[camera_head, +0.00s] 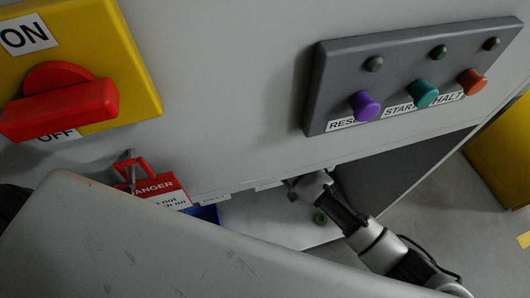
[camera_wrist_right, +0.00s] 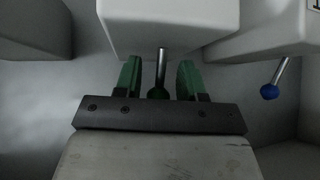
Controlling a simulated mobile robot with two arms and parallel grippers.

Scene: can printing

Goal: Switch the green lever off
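In the right wrist view, the green lever (camera_wrist_right: 162,62) is a short metal rod with a dark green ball end, hanging down from under a white box. My right gripper (camera_wrist_right: 158,82) has green fingers, one on each side of the rod and ball. The fingers are apart, with a visible gap on both sides of the lever. My left gripper is not in view.
A lever with a blue ball (camera_wrist_right: 269,91) hangs to the right in the wrist view. The head view shows a red ON/OFF switch (camera_head: 62,108), a panel with purple (camera_head: 364,105), teal (camera_head: 424,93) and orange (camera_head: 471,82) buttons, and a red-and-white danger tag (camera_head: 158,190).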

